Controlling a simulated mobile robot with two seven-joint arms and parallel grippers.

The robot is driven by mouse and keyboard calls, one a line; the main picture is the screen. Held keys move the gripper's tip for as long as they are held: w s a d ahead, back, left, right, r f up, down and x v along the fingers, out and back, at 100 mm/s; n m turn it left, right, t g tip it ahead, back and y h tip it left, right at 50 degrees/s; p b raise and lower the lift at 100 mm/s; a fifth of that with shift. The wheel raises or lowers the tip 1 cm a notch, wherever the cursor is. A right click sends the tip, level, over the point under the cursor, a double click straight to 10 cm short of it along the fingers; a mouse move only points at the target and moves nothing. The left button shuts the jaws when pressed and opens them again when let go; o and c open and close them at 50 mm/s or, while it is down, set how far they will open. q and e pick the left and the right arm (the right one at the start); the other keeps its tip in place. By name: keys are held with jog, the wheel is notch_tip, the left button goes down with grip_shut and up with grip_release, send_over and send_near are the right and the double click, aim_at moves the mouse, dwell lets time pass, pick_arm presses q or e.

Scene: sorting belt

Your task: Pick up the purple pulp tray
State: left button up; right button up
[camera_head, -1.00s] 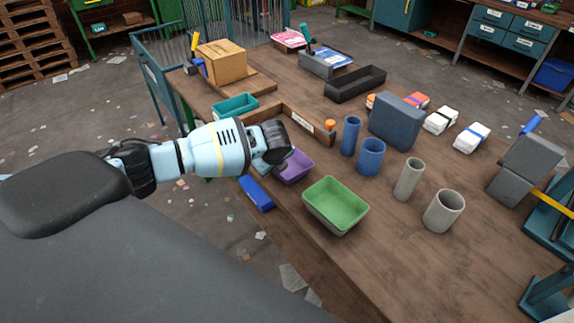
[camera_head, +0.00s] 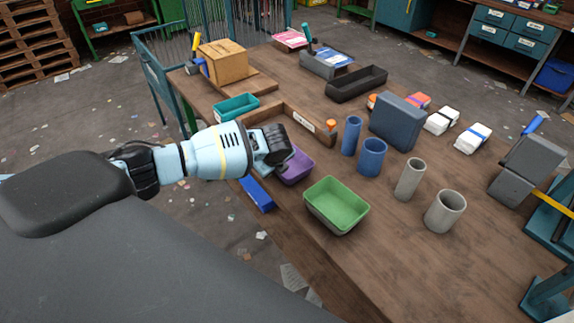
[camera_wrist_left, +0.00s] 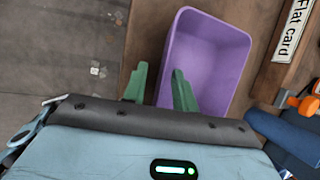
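The purple pulp tray (camera_head: 296,168) sits near the front edge of the wooden table, partly hidden behind my left gripper in the head view. In the left wrist view the empty purple tray (camera_wrist_left: 208,62) stands just ahead of the gripper. My left gripper (camera_wrist_left: 160,84) is open. Its two green fingers straddle the tray's left wall, one outside and one over the inside. A gap shows between the fingers; contact with the wall cannot be told. My right gripper is in neither view.
A green tray (camera_head: 335,205) stands just right of the purple one, and a teal tray (camera_head: 236,107) farther left. A wooden divider (camera_head: 296,122) runs behind. Blue cylinders (camera_head: 371,157) and grey cylinders (camera_head: 444,211) stand to the right. A blue item (camera_head: 257,195) lies by the front edge.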

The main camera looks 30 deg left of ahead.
pick_arm(q)
grip_shut()
dwell(0.3)
notch_tip(320, 180, up, 10)
jog(key=shift+r+p, duration=0.25)
jog(key=shift+p, duration=0.1)
